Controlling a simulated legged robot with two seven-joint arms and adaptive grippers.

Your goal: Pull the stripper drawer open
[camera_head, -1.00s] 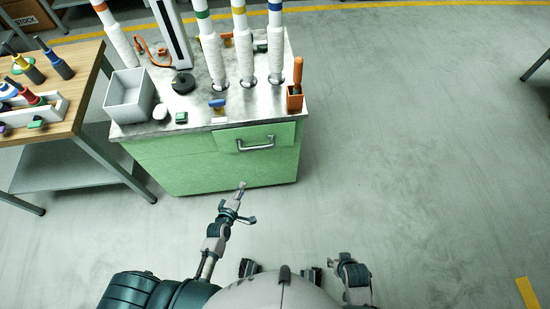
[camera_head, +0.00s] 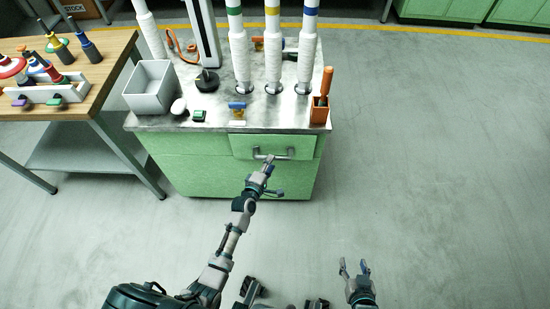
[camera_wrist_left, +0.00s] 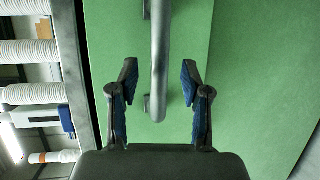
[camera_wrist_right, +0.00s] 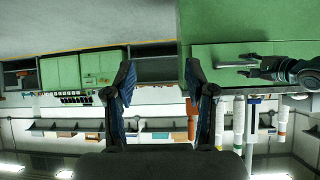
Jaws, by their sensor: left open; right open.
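The stripper drawer (camera_head: 298,146) is a green front at the upper right of the green cabinet, looking flush with it. Its grey bar handle (camera_head: 285,155) also shows in the left wrist view (camera_wrist_left: 160,50), running between my open fingers. My left gripper (camera_head: 266,170) is open at the handle, with a finger on either side of the bar and no clear contact. In the right wrist view the handle (camera_wrist_right: 238,63) shows with my left gripper beside it. My right gripper (camera_head: 356,268) is open and empty, low over the floor, away from the cabinet.
The metal cabinet top (camera_head: 218,120) carries a grey bin (camera_head: 150,90), several tall white posts with coloured bands, and an orange holder (camera_head: 320,110) near the right corner. A wooden table (camera_head: 105,75) stands at left. The floor (camera_head: 430,150) to the right is clear.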

